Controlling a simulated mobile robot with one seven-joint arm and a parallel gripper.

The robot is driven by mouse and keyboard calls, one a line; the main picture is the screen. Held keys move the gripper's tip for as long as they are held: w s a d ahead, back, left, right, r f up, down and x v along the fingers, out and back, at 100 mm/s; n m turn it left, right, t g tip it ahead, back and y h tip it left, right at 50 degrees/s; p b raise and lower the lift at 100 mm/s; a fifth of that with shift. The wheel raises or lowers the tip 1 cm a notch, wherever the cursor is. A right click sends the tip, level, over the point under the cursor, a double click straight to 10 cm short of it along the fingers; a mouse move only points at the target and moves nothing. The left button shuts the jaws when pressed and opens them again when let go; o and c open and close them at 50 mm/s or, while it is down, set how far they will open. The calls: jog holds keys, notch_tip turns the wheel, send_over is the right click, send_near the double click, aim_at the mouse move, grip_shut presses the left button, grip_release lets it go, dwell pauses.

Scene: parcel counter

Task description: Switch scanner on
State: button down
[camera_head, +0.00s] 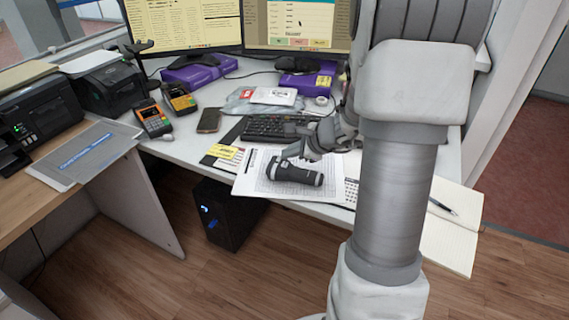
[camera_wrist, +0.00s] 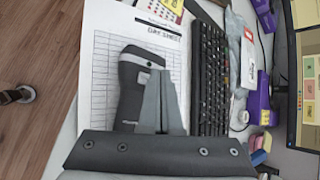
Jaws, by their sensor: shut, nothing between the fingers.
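The scanner (camera_head: 294,173) is a dark, rounded hand-held device lying on a printed sheet near the front edge of the white desk. My gripper (camera_head: 290,157) is shut and empty, just above the scanner in the head view. In the wrist view my gripper (camera_wrist: 163,75) has its fingertips together beside the scanner's upper part. I cannot tell whether they touch it. No lit lamp on the scanner is visible.
A black keyboard (camera_head: 272,130) lies behind the scanner. A phone (camera_head: 209,120) and two card terminals (camera_head: 153,120) stand left. An open notebook (camera_head: 449,225) with a pen lies right. Two monitors (camera_head: 298,24) stand at the back. A black computer (camera_head: 229,212) stands on the floor below.

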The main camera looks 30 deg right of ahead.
aim_at(289, 168)
jog(key=shift+f, duration=0.1)
dwell(0.3)
jog(key=shift+f+b, duration=0.4)
jog(key=shift+b, duration=0.2)
jog(key=shift+f+b, duration=0.45)
jog(key=shift+b, duration=0.1)
dwell(0.4)
jog(key=shift+r, duration=0.1)
jog(key=shift+r+p, duration=0.7)
jog(key=shift+r, duration=0.15)
notch_tip(289, 168, up, 6)
jog(key=p, duration=0.4)
dwell(0.4)
